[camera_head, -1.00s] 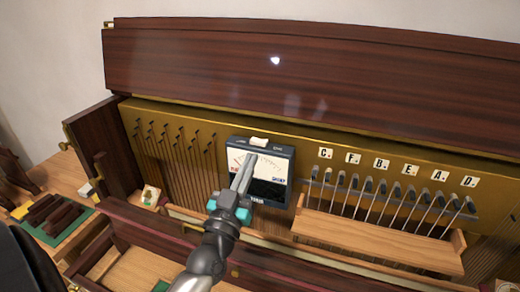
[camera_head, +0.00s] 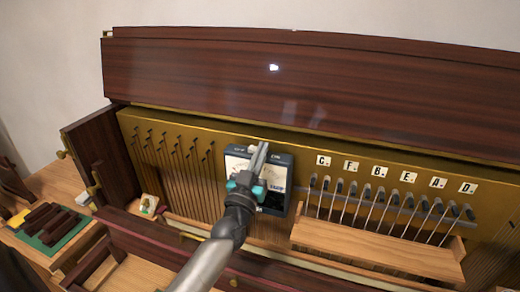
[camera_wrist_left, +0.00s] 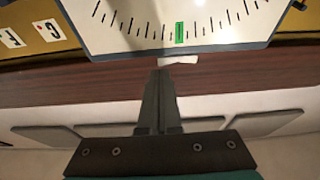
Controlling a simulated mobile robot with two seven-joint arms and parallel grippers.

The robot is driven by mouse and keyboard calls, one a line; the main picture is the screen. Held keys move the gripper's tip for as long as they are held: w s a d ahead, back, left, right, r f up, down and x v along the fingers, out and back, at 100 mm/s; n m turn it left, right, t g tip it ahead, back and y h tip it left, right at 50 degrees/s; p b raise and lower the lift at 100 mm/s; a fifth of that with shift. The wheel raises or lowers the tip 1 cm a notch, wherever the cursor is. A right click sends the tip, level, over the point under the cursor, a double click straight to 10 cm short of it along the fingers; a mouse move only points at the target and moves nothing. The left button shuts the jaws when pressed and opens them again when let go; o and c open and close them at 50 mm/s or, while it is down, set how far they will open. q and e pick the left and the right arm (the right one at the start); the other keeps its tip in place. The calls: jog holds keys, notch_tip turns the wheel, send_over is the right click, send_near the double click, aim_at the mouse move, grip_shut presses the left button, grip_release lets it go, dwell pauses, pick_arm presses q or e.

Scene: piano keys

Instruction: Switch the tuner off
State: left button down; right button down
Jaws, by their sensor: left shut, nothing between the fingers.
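The tuner (camera_head: 283,172) is a dark box with a pale dial, mounted on the gold panel left of the lettered tiles. Its top edge carries OFF and ON labels, OFF on the left. In the left wrist view the tuner's dial (camera_wrist_left: 180,22) fills the top, and its small white switch (camera_wrist_left: 178,60) sticks out from the edge beside the fingertips. My left gripper (camera_head: 263,149) is shut and empty, its fingertips at the tuner's top edge. The fingertips (camera_wrist_left: 161,76) look very close to the switch; contact cannot be told. My right gripper is out of view.
A row of hammers (camera_head: 390,200) with lettered tiles above and a wooden ledge (camera_head: 375,248) below lies to the right. The raised dark lid (camera_head: 200,75) stands behind the tuner. Dark blocks on a green mat (camera_head: 75,232) lie at the left.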

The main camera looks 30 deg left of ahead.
pick_arm(q)
jog(key=shift+f, duration=0.25)
jog(key=shift+f+m+h, duration=0.3)
jog(key=shift+f+m, duration=0.05)
jog(key=shift+m, duration=0.35)
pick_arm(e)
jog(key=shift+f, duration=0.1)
pick_arm(q)
jog(key=shift+d+r, duration=0.1)
jog(key=shift+r, duration=0.05)
